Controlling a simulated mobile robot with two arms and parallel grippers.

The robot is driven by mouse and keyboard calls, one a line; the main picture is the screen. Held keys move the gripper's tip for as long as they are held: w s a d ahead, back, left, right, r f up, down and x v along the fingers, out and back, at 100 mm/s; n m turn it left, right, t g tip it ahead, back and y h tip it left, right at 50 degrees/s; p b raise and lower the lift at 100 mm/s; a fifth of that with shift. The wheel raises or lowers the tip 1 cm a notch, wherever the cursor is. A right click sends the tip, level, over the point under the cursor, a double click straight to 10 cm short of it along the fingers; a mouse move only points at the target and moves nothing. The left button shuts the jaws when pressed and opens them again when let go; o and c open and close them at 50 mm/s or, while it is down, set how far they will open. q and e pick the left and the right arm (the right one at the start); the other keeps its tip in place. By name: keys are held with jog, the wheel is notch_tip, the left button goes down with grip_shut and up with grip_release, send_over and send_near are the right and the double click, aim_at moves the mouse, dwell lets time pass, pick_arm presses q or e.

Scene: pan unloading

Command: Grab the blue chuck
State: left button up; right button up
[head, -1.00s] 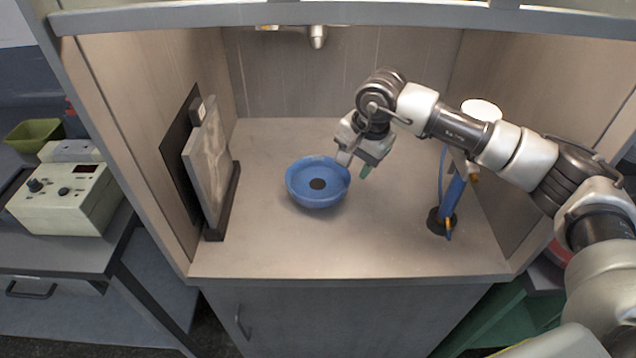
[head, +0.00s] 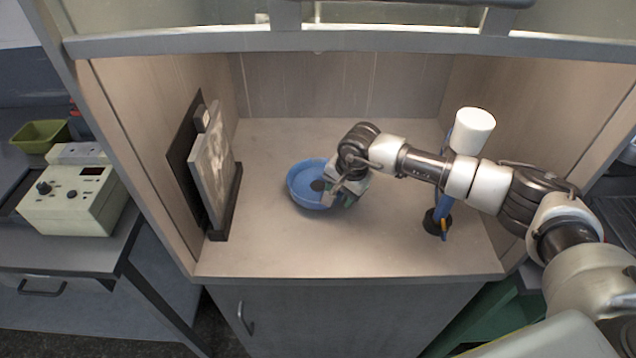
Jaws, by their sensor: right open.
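The gripper and wrist hide part of that rim. I cannot tell whether the fingers touch it. My left gripper is not in view.
A framed grey panel (head: 211,165) stands against the booth's left wall. A blue stand with a white cylinder top (head: 473,130) is at the right, behind my arm. The booth floor (head: 290,250) in front is clear. A control box (head: 75,200) sits outside, left.

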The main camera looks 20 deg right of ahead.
jog(key=shift+c, duration=0.3)
jog(key=c, duration=0.7)
jog(key=shift+s, duration=0.2)
grip_shut()
jog(key=shift+r, duration=0.1)
